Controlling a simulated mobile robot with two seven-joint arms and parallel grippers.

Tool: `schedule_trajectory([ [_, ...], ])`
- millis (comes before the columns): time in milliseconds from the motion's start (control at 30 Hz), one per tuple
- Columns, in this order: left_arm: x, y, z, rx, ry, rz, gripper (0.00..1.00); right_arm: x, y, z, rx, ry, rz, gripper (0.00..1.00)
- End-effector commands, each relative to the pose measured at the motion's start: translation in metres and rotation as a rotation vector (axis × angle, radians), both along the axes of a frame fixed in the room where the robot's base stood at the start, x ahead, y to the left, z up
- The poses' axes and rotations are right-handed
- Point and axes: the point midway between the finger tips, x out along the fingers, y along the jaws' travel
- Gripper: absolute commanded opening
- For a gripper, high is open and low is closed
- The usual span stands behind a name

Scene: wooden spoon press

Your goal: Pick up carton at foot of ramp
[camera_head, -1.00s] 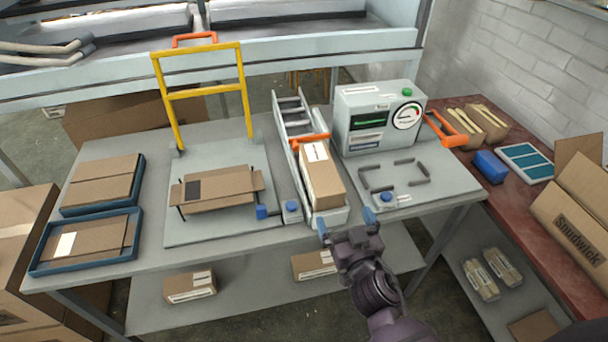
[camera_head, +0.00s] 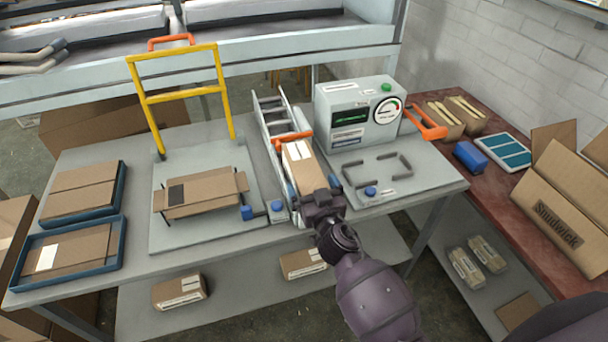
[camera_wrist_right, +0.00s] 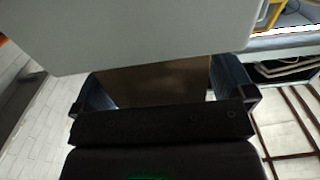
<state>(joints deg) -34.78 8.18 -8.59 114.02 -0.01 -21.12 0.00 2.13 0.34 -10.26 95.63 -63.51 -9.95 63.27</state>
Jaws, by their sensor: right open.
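The brown carton (camera_head: 301,165) with a white label lies at the foot of the grey roller ramp (camera_head: 268,112) in the head view. My right gripper (camera_head: 316,196) is at the carton's near end, and its wrist hides that end. In the right wrist view, the brown carton (camera_wrist_right: 165,82) shows between the two open fingers. Whether the fingers touch its sides I cannot tell. My left gripper is not in view.
An orange handle (camera_head: 292,139) crosses the ramp just behind the carton. A grey machine with a dial (camera_head: 358,118) stands to the right. A flat board with folded cardboard (camera_head: 200,192) and a yellow frame (camera_head: 183,95) are to the left. Blue trays (camera_head: 122,246) lie further left.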

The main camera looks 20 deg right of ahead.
Motion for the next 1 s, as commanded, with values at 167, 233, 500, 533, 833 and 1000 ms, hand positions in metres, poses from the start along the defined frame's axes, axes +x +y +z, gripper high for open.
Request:
schedule_trajectory([
  [167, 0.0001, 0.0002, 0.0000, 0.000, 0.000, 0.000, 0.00, 0.0084, 0.0001, 0.0001, 0.000, 0.000, 0.000, 1.00],
  [233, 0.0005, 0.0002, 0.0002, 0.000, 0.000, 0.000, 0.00, 0.0086, 0.0001, 0.0000, 0.000, 0.000, -0.001, 1.00],
  [500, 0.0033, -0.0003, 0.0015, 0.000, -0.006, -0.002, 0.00, 0.0082, 0.0000, 0.0001, 0.000, 0.000, -0.001, 0.79],
  [533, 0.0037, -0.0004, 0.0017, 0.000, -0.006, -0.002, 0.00, 0.0082, 0.0000, 0.0001, 0.000, 0.000, -0.001, 0.74],
  [833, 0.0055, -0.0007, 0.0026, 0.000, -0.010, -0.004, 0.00, 0.0084, 0.0002, 0.0010, 0.000, -0.002, 0.000, 0.43],
  [1000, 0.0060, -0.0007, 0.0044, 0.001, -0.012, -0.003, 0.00, 0.0085, 0.0001, 0.0035, 0.000, -0.003, 0.000, 0.43],
])
